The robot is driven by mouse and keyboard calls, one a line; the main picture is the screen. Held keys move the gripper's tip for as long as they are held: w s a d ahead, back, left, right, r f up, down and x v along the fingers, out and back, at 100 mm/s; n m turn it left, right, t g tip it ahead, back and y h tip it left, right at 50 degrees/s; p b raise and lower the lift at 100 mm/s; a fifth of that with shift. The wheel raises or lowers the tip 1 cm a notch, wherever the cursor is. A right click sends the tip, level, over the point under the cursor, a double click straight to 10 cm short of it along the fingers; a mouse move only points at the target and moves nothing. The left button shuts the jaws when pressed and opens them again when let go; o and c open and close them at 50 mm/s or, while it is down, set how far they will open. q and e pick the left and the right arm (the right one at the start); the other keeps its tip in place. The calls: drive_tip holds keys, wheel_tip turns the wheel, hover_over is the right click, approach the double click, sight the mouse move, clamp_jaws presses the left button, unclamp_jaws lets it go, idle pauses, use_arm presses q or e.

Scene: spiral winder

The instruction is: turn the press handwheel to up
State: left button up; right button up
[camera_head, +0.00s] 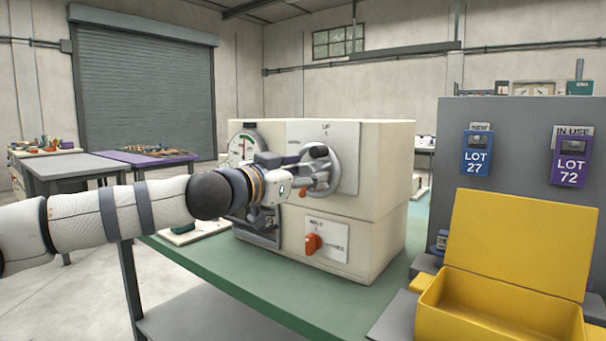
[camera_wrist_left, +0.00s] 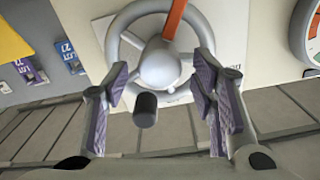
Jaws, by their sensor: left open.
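The press handwheel (camera_head: 334,176) is a grey spoked wheel on the front of a cream press (camera_head: 378,190). A label reading UP (camera_head: 326,126) is above it. In the left wrist view the wheel (camera_wrist_left: 125,50) shows a round hub (camera_wrist_left: 160,66), an orange spoke (camera_wrist_left: 174,18) toward the picture's top, and a dark knob (camera_wrist_left: 146,108). My left gripper (camera_head: 296,172) is in front of the wheel. In the left wrist view its open fingers (camera_wrist_left: 162,88) stand on either side of the knob, apart from it. Its body hides part of the wheel in the head view.
A dial gauge (camera_head: 243,146) is left of the wheel. An orange lower knob (camera_head: 312,243) sits on a labelled plate below. An open yellow box (camera_head: 500,305) and a grey panel with lot tags (camera_head: 520,180) stand at right. The green tabletop (camera_head: 265,292) is clear in front.

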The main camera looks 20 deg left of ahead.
use_arm(q)
drive_tip(key=c, duration=1.1)
drive_tip(key=shift+c, duration=0.2)
